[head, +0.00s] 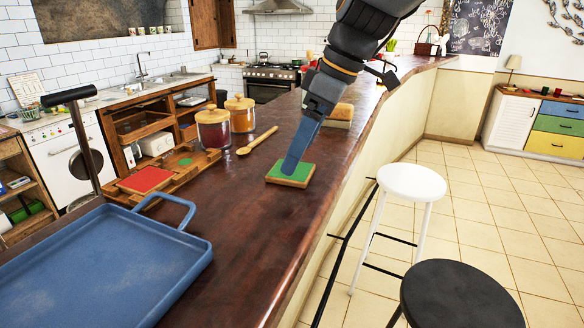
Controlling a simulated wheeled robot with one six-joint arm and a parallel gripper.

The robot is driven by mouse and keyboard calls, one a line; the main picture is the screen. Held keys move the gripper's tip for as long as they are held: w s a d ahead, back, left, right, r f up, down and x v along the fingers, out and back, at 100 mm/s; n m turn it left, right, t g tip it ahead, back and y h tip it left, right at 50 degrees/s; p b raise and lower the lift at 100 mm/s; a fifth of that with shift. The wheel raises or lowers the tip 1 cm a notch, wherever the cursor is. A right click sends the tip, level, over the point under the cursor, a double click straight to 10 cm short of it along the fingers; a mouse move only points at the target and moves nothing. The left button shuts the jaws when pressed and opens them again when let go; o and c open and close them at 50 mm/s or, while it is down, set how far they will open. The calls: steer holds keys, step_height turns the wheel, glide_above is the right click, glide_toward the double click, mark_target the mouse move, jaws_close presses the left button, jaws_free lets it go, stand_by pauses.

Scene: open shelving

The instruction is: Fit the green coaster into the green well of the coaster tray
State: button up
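The green coaster (303,173) is a square block with a green top and wooden sides. It lies flat on the dark wooden counter, to the right of the tray. The wooden coaster tray (170,187) is on the left side of the counter. It shows a red square (146,180) and, behind it to the right, a small green patch (186,162). My gripper (289,170) points down with blue fingers, its tips over the left part of the green coaster. The fingers overlap in this view, so their opening and any grip cannot be told.
A blue tray with a handle (184,240) fills the near left counter. Two lidded jars (213,130) and a wooden spoon (258,141) stand or lie behind the coaster. A bread-like block (341,112) is farther back. The counter's right edge drops to stools.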

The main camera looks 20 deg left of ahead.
mark_target(296, 171)
steer(key=shift+p+x, duration=0.8)
steer(key=shift+x, duration=1.1)
steer(key=shift+w+d+f, duration=0.1)
steer(key=shift+c, duration=0.3)
steer(key=c, duration=1.1)
